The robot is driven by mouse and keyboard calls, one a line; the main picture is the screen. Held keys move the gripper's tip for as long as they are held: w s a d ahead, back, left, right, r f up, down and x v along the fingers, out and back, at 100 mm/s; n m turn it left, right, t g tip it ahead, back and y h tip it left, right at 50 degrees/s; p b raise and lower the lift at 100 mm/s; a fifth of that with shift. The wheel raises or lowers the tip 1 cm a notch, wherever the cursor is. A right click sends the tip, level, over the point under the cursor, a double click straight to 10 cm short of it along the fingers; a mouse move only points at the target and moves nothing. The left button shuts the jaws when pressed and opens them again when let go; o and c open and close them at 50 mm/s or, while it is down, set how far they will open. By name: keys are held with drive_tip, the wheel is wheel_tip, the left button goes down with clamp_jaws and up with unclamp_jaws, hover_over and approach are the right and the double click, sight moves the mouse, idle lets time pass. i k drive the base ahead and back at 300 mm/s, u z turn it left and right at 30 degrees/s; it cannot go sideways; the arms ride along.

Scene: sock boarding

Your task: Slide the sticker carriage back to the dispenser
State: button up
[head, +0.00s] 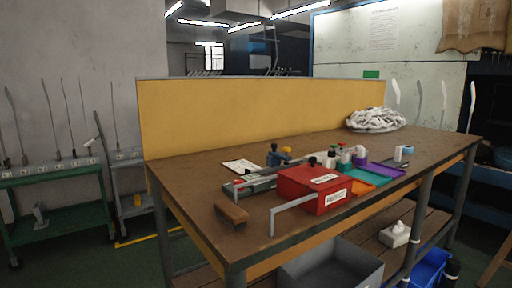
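On the brown workbench (195,180), a low grey rail-like fixture (262,184) lies left of the red box, with a small red mark near its left end. A blue device (274,156) with a yellow part (287,150) stands just behind it; it may be the dispenser, but it is too small to be sure. I cannot make out for certain which part is the sticker carriage or where it sits along the rail. The red box partly hides the fixture's right side. My gripper is not in view.
A red box labelled REJECT (312,190) stands at the front edge, beside a grey bracket (290,210) and a brown block (232,213). Coloured trays (372,176) with bottles lie right. A white sock pile (376,119) is at the back. A yellow panel (250,115) closes the rear.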

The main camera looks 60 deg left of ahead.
sight(274, 158)
drive_tip(key=u, duration=1.6)
